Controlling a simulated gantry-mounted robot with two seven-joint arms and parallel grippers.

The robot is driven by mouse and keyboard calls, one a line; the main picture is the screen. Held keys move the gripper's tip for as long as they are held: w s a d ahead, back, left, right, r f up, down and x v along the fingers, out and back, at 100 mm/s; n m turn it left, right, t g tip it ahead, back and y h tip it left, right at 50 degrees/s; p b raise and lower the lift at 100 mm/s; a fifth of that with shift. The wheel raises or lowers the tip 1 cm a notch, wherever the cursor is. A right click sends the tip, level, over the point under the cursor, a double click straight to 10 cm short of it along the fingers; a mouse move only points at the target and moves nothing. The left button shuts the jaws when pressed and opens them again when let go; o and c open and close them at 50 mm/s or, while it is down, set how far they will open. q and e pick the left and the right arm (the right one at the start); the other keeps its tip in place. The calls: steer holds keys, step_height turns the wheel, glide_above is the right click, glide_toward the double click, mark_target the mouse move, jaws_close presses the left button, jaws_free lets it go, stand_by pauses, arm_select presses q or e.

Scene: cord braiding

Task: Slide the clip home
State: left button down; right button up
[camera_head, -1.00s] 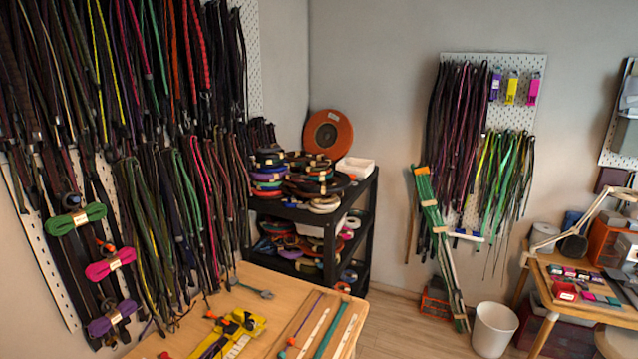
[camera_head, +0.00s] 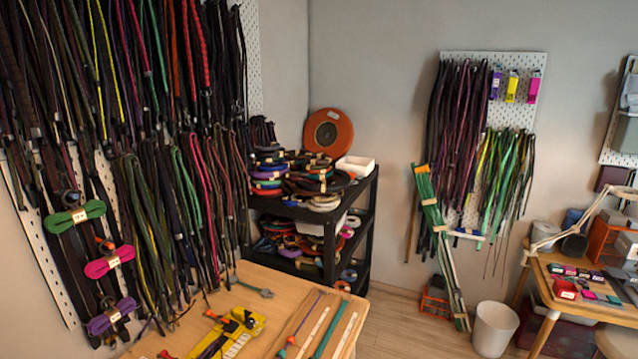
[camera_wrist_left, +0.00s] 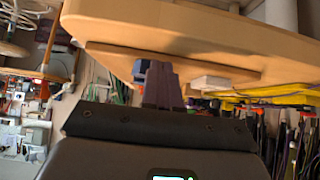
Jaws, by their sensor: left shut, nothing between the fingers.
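I cannot make out the clip for certain. In the head view, a yellow piece with black parts (camera_head: 243,322) lies on the near wooden table (camera_head: 275,279), with small orange pieces beside it. My left gripper (camera_wrist_left: 161,82) shows in the left wrist view as dark fingers close together. It is shut with nothing held, and its tips overlap the view of a wooden board (camera_wrist_left: 120,57) under a thick wooden edge (camera_wrist_left: 190,30). I cannot tell whether they touch. Neither gripper shows in the head view.
Dense hanging cords (camera_head: 180,150) cover the left wall beside the table. A black shelf (camera_head: 345,235) with coiled cords stands behind the table. A white bin (camera_head: 494,329) is on the floor at right. A wrench (camera_head: 252,288) lies on the table.

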arm_select(q)
steer(key=shift+w+d, duration=0.2)
steer(key=shift+w, duration=0.15)
steer(key=shift+s+a, duration=0.1)
steer(key=shift+s, duration=0.1)
stand_by(0.5)
steer(key=shift+s+p, duration=0.1)
steer(key=shift+p, duration=0.2)
steer(key=shift+w+d+b, duration=0.4)
steer(key=shift+w, duration=0.1)
stand_by(0.5)
steer(key=shift+s+a+p, duration=0.1)
steer(key=shift+s+p, duration=0.1)
steer(key=shift+p, duration=0.15)
steer(key=shift+s+d, duration=0.2)
steer(key=shift+d, duration=0.25)
stand_by(0.6)
steer(key=shift+w+d+f, duration=0.1)
steer(key=shift+w+d, duration=0.15)
steer(key=shift+w, duration=0.25)
